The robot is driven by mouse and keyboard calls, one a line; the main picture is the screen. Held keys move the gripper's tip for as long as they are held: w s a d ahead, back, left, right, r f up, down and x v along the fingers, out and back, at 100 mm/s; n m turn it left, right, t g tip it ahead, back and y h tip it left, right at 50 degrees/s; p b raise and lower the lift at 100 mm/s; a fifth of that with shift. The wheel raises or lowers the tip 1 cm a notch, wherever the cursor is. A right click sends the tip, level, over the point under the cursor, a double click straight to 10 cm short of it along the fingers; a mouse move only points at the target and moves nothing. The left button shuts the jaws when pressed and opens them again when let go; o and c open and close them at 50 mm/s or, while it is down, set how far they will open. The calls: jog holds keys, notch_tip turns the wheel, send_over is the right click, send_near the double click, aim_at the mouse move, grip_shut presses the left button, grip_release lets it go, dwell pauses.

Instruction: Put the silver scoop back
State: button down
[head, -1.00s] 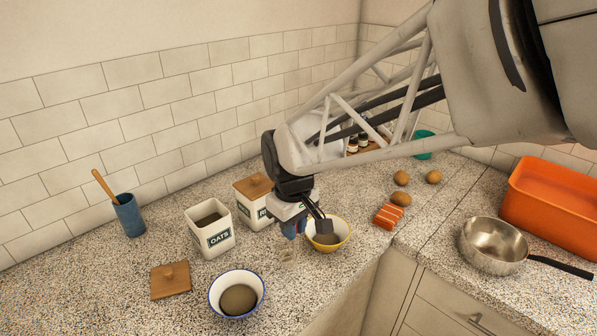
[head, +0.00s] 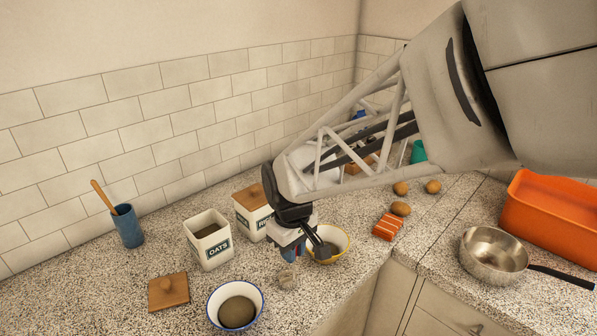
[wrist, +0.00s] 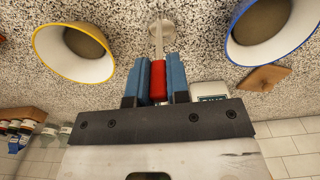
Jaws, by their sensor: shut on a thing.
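My gripper (wrist: 158,80) is shut on the silver scoop (wrist: 159,38), with a red part of it between the two blue fingers in the wrist view. The scoop's pale metal end extends beyond the fingertips. In the head view my gripper (head: 289,250) points down, with the scoop (head: 287,278) just above or on the speckled counter; I cannot tell if it touches. It is between the yellow-rimmed bowl (head: 343,240) and the blue-rimmed bowl (head: 215,309). The open OATS canister (head: 215,252) stands to the left, its contents dark.
A wooden lid (head: 168,292) lies before the OATS canister. A wood-lidded canister (head: 250,215) stands behind my gripper. A blue crock (head: 128,228) is far left. A steel pan (head: 492,258), orange tub (head: 560,218) and striped packet (head: 387,225) are right. The counter's front edge is close.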

jog(key=shift+f, duration=0.15)
jog(key=c, duration=1.1)
grip_release()
notch_tip(320, 180, up, 12)
jog(key=shift+r, duration=0.15)
jog(key=shift+d, duration=0.1)
jog(key=s+d+f+m+t, duration=0.1)
jog(key=s+d+m, duration=0.3)
jog(key=s+d, duration=0.4)
jog(key=s+d+f+m+t, duration=0.1)
jog(key=s+d+m, duration=0.4)
jog(key=s+d, duration=0.3)
jog(key=d, duration=0.4)
jog(key=shift+d+f, duration=0.15)
jog(key=shift+d, duration=0.1)
